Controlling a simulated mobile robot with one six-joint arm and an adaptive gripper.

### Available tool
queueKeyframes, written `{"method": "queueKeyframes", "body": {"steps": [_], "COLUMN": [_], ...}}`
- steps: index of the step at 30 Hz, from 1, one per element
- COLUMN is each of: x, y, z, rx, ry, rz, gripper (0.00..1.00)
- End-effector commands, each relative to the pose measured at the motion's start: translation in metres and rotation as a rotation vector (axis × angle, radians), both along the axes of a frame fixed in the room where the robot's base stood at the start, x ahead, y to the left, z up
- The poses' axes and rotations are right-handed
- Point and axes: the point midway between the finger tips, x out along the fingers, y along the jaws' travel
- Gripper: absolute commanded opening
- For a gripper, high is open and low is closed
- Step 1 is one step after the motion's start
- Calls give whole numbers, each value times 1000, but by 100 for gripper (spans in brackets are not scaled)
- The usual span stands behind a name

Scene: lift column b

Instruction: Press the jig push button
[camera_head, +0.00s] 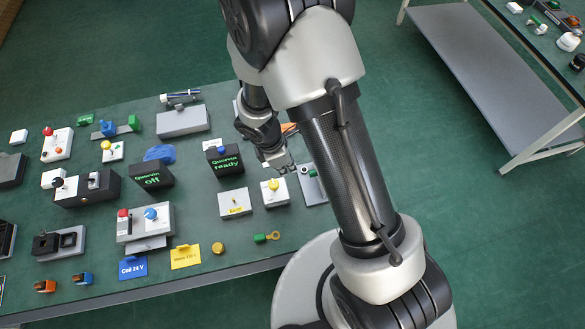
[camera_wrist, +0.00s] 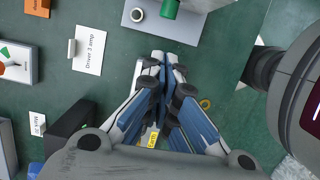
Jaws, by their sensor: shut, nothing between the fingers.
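Just ahead of my gripper in the wrist view is a grey jig plate (camera_wrist: 190,30) with a round, dark-ringed button (camera_wrist: 138,14) and a green cylinder (camera_wrist: 170,9). I cannot be sure this is the jig push button. The plate also shows in the head view (camera_head: 316,192), partly hidden behind my arm. My gripper (camera_wrist: 163,58) is shut and empty, its fingertips close to the plate's near edge. In the head view my gripper (camera_head: 281,168) hangs above the bench, near the plate; contact cannot be told.
A yellow-button box (camera_head: 275,194) and a switch box (camera_head: 235,203) stand close by. Two dark display boxes (camera_head: 224,160) are left of my gripper, with a red-and-blue-button box (camera_head: 146,222) farther left. A "Driver 3 amp" card (camera_wrist: 90,48) lies left of my gripper.

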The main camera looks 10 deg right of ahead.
Motion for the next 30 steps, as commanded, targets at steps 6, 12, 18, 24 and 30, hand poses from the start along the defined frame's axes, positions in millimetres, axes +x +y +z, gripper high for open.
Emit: {"method": "queueKeyframes", "body": {"steps": [6, 12, 18, 24, 30], "x": [0, 0, 0, 0, 0], "y": [9, 11, 11, 11, 11], "z": [33, 39, 38, 38, 38], "rx": [1, 1, 2, 2, 2], "ry": [-2, 0, 0, -1, -1], "rz": [4, 2, 2, 2, 2], "gripper": [0, 0, 0, 0, 0]}}
